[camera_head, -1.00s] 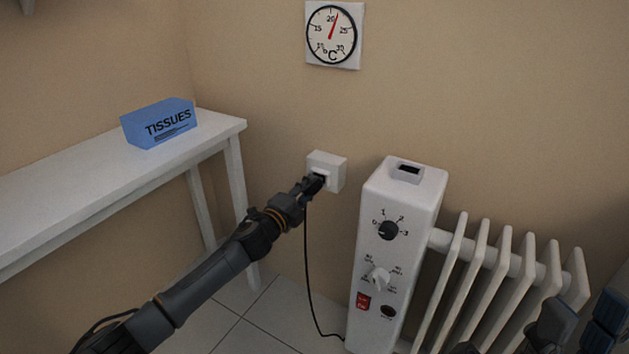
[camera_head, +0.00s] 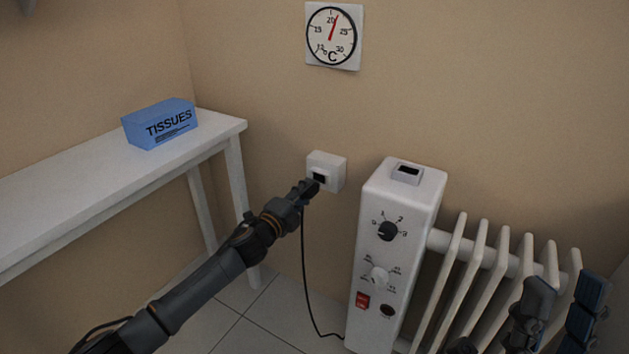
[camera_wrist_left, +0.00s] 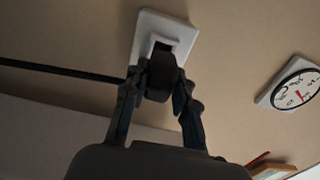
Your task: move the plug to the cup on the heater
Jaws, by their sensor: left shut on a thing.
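My left gripper (camera_head: 307,189) is shut on the dark plug (camera_wrist_left: 160,78), just in front of the white wall socket (camera_head: 336,171). The socket's dark opening shows, and the plug appears to be out of it or nearly out; the wrist view does not show the exact gap. A black cord hangs from the plug to the heater's foot. The white heater (camera_head: 365,210) stands to the right. The cup (camera_head: 407,173), a small white holder with a dark opening, sits on its top and looks empty. My right gripper (camera_head: 566,290) is at the lower right, fingers apart, empty.
A white table (camera_head: 60,200) with a blue tissue box (camera_head: 160,124) stands at the left. A round thermometer (camera_head: 332,36) hangs on the wall. Heater ribs (camera_head: 485,270) extend right. The space above the heater's top is clear.

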